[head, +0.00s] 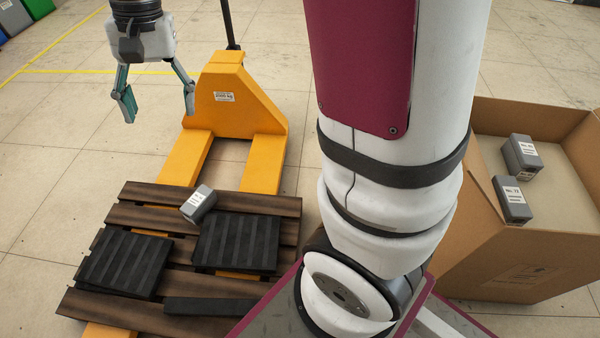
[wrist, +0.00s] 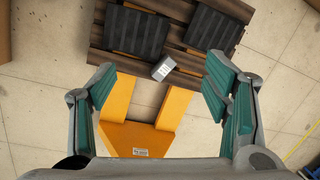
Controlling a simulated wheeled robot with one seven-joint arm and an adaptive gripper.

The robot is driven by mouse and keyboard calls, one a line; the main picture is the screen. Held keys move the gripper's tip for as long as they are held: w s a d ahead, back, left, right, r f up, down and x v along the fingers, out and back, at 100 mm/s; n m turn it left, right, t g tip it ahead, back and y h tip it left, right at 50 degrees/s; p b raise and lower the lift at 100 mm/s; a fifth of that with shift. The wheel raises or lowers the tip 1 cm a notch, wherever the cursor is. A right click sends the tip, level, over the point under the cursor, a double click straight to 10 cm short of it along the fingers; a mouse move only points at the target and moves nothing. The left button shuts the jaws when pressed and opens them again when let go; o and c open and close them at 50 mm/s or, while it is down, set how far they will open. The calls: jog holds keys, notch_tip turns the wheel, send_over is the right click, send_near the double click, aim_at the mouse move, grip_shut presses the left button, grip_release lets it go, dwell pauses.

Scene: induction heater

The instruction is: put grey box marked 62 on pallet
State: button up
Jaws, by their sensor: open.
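A grey box (head: 198,204) with a white label lies tilted on the wooden pallet (head: 150,216), near its back edge and by the right black ribbed mat. Its number is too small to read for sure. It also shows in the wrist view (wrist: 163,69), between the two mats. My gripper (head: 158,102) is open and empty, high above the floor behind and left of the pallet. In the wrist view its green fingers are wide apart, with nothing between them but the view of the pallet jack below.
A yellow pallet jack (head: 235,105) has its forks under the pallet. Two black mats (head: 125,263) (head: 237,241) lie on the pallet. A cardboard carton (head: 500,262) at the right holds two grey boxes (head: 512,199) (head: 521,156). Open floor lies to the left.

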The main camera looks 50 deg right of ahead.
jog(key=s+d+r+n+h, duration=0.1)
jog(key=s+n, duration=0.2)
jog(key=s, duration=1.1)
jog(key=s+d+r+n+h, duration=0.1)
jog(key=s+r+n, duration=0.1)
jog(key=s, duration=1.3)
jog(key=shift+s+d+n, duration=0.15)
jog(key=shift+d+n, duration=0.05)
jog(key=shift+n, duration=0.6)
notch_tip(320, 180, up, 36)
jog(key=t+p, duration=0.4)
jog(key=p, duration=3)
jog(key=shift+d+r+p, duration=0.15)
jog(key=shift+d+p, duration=0.05)
jog(key=shift+p, duration=0.1)
